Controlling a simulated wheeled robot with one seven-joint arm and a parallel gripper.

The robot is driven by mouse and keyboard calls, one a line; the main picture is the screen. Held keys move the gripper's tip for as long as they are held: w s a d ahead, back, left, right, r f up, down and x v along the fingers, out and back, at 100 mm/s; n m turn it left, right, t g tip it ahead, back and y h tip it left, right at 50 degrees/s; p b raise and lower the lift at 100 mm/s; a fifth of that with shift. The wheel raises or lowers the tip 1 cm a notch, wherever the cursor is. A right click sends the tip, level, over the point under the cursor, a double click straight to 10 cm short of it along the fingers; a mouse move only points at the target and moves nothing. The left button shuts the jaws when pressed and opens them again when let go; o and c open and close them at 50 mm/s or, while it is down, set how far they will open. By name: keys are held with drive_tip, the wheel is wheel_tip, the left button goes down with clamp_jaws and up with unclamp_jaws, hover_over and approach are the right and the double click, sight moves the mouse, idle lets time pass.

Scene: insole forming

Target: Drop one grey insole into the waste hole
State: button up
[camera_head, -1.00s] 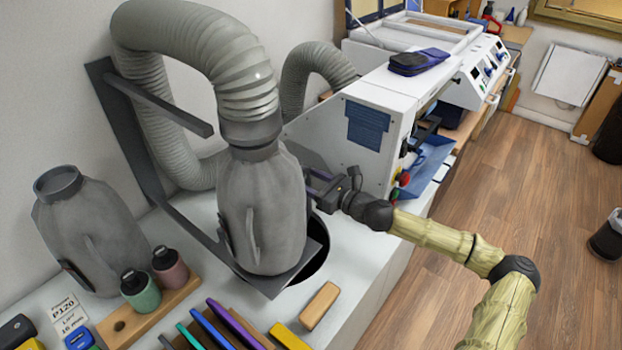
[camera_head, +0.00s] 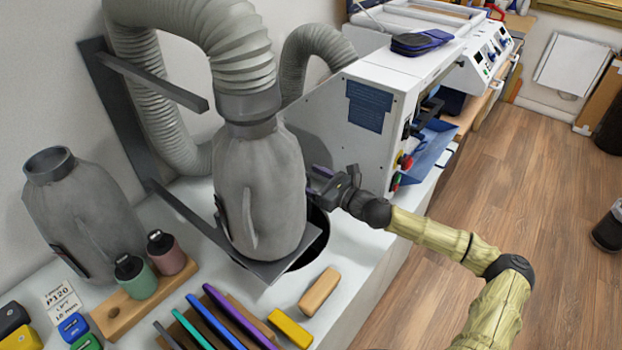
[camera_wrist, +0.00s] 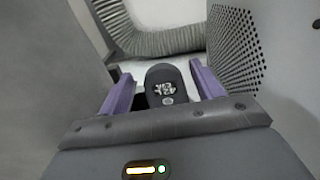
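My gripper (camera_head: 322,182) is beside the right side of the grey vessel, over the waste hole (camera_head: 316,238), a dark round opening in the white bench. In the wrist view my gripper (camera_wrist: 166,90) has its two purple fingers wide apart. A dark grey, round-ended piece with a white print, seemingly the grey insole (camera_wrist: 167,86), shows between them. Gaps show between it and both fingers, so it does not look gripped. Its height above the hole cannot be told. The dark hole (camera_wrist: 140,102) shows partly beside it. The vessel hides the insole in the head view.
The grey vessel (camera_head: 260,190) with its ribbed hose stands close left of my gripper, on a dark plate. A white machine (camera_head: 345,125) stands behind it. A tan block (camera_head: 319,291), a yellow block (camera_head: 290,328) and a rack of coloured tools lie in front.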

drive_tip(key=shift+o, duration=0.9)
drive_tip(key=shift+d, duration=0.15)
drive_tip(key=shift+s+d, duration=0.25)
drive_tip(key=shift+d, duration=0.05)
drive_tip(key=b+v, duration=0.3)
drive_tip(key=v, duration=1.3)
drive_tip(key=shift+d, duration=0.15)
drive_tip(key=shift+r, duration=0.15)
